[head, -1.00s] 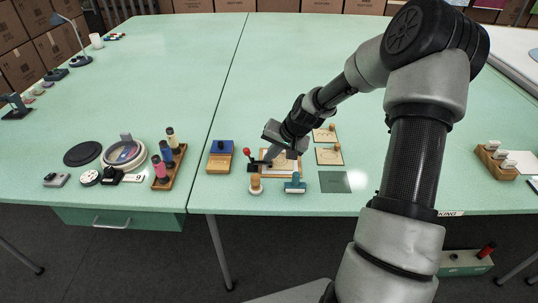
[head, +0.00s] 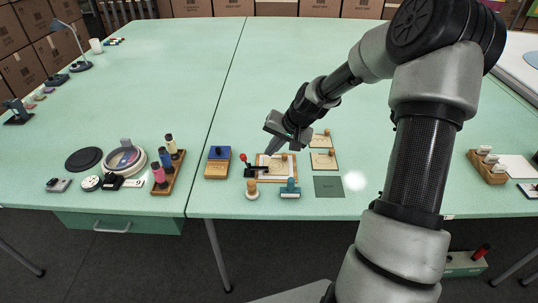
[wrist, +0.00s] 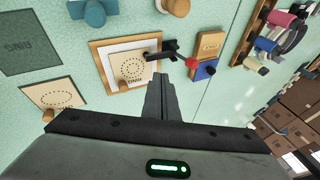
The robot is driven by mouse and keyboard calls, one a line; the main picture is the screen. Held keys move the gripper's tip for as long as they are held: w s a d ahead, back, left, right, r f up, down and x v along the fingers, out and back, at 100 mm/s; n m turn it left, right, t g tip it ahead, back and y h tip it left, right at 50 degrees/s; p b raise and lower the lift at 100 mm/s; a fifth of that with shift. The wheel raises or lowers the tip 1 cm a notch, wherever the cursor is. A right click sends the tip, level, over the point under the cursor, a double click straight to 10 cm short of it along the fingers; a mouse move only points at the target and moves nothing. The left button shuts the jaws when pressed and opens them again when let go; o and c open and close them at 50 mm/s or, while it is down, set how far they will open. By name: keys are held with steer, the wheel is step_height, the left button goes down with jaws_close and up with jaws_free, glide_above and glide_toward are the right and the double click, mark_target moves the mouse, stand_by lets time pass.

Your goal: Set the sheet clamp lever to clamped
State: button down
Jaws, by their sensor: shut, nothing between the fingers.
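The sheet clamp (head: 252,171) is a small black fixture at the left edge of a wooden board (head: 262,181) that holds a white sheet (head: 275,163). Its lever ends in a red knob (head: 243,157), standing up at the left in the head view. In the wrist view the red knob (wrist: 192,63) is right of the black clamp arm (wrist: 160,51), which reaches over the sheet's edge. My gripper (head: 269,151) is shut and empty, above the board and right of the knob. In the wrist view its fingertips (wrist: 160,78) appear just below the clamp, apart from the knob.
A blue pad on a wooden block (head: 217,170) stands left of the clamp. A wooden-topped stamp (head: 252,190) and a teal-handled stamp (head: 290,188) stand at the board's front. Stamped cards (head: 322,161) and a dark green plate (head: 328,187) lie right.

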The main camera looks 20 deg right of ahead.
steer(key=d+v, duration=0.1)
steer(key=v, duration=0.6)
steer(key=shift+f, duration=0.3)
steer(key=shift+s, duration=0.15)
